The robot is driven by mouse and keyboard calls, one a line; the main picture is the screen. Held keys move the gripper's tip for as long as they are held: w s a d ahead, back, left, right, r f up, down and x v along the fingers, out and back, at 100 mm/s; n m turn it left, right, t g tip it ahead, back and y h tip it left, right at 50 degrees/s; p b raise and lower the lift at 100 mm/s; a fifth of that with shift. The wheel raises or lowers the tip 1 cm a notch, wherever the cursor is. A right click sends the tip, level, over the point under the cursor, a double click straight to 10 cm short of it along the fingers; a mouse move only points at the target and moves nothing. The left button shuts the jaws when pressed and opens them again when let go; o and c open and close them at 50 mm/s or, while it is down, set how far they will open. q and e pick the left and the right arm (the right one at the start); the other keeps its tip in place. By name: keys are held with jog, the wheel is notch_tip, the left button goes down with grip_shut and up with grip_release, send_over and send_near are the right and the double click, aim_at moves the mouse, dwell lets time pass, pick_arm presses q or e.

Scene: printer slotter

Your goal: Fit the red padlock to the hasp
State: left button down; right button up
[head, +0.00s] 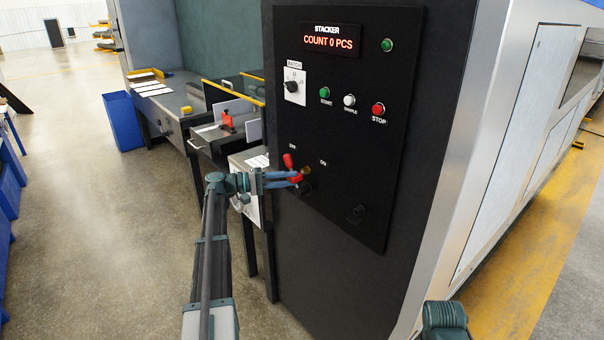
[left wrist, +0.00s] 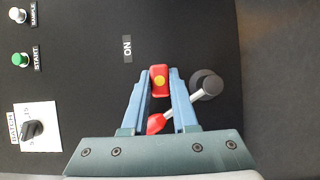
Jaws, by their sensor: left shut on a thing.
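My left gripper (head: 296,179) is shut on the red padlock (left wrist: 160,80), close in front of the black panel. The padlock has a yellow round mark and sits between the fingertips in the left wrist view; its shackle cannot be made out. A switch lever with a red tip (left wrist: 156,124) runs from a dark round hub (left wrist: 207,84) past one finger. The red tip also shows above the gripper in the head view (head: 288,161). A small orange-brown part (head: 306,170) shows beside the fingertips. I cannot tell the hasp apart. My right gripper is not in view.
The stacker panel (head: 340,120) carries a red stop button (head: 378,109), a green start button (head: 325,92) and a batch knob (head: 291,87). A dark fitting (head: 357,212) protrudes lower right. A feed table (head: 180,105) and a blue bin (head: 122,122) stand left.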

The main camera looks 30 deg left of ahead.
pick_arm(q)
jog(key=shift+w, duration=0.1)
dwell(0.5)
jog(key=c, duration=0.6)
grip_release()
jog(key=v, duration=1.3)
jog(key=shift+s+a, duration=0.2)
jog(key=shift+a, duration=0.1)
jog(key=shift+d, duration=0.1)
